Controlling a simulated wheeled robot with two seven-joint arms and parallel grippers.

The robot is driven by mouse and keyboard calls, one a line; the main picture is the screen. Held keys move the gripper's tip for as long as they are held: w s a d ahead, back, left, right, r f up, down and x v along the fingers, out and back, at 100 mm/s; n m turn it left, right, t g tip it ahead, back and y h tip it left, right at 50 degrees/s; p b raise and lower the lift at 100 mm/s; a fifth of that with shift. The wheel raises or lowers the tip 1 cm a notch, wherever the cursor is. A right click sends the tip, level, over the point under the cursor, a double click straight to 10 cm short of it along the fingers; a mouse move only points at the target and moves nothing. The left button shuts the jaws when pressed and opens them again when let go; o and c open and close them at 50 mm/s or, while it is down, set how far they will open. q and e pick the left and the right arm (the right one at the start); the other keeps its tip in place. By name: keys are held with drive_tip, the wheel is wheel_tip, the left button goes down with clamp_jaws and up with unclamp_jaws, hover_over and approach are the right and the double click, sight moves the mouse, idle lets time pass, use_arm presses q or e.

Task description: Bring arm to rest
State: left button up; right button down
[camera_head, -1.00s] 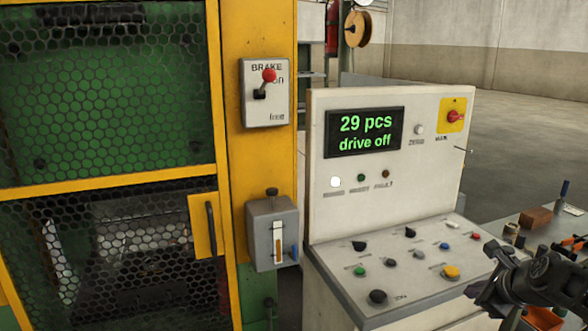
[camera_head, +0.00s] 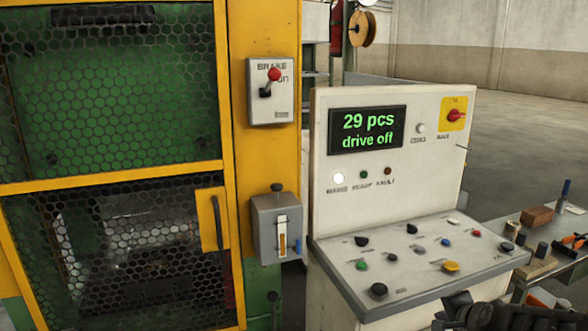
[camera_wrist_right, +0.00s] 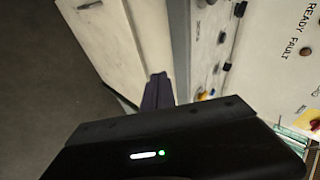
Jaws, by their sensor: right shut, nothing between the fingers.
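My right gripper (camera_head: 462,310) shows as a dark shape at the bottom edge of the head view, in front of the control desk's lower right. Part of it and of its arm is cut off by the frame. In the right wrist view the two dark fingers (camera_wrist_right: 158,91) are together with nothing between them, beside the desk's pale side. My left gripper is not in the head view.
The control desk (camera_head: 330,220) has knobs, buttons and a screen (camera_head: 367,130) reading "29 pcs drive off". A yellow-framed mesh guard (camera_head: 110,180) and a red-knobbed brake lever (camera_head: 274,75) are left. A cluttered bench (camera_head: 545,240) stands at right.

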drive_tip(key=s+a+f+n+g+y, duration=0.15)
drive_tip(key=s+a+f+n, duration=0.3)
drive_tip(key=a+f, duration=0.5)
drive_tip(key=s+a+f+n+g+y, duration=0.15)
drive_tip(key=s+a+f+n, duration=0.45)
drive_tip(key=f, duration=0.6)
drive_tip(key=s+a+f+n+g+y, duration=0.1)
drive_tip(key=s+a+f+g, duration=0.2)
drive_tip(key=s+a+f, duration=0.3)
drive_tip(key=s+a+f+n+g, duration=0.2)
drive_tip(key=s+a+f, duration=0.4)
drive_tip(key=s, duration=0.8)
drive_tip(key=a+g, duration=0.1)
drive_tip(key=a, duration=0.2)
drive_tip(key=shift+f+y, duration=0.15)
drive_tip(key=shift+y, duration=0.25)
drive_tip(key=shift+w+a, duration=0.1)
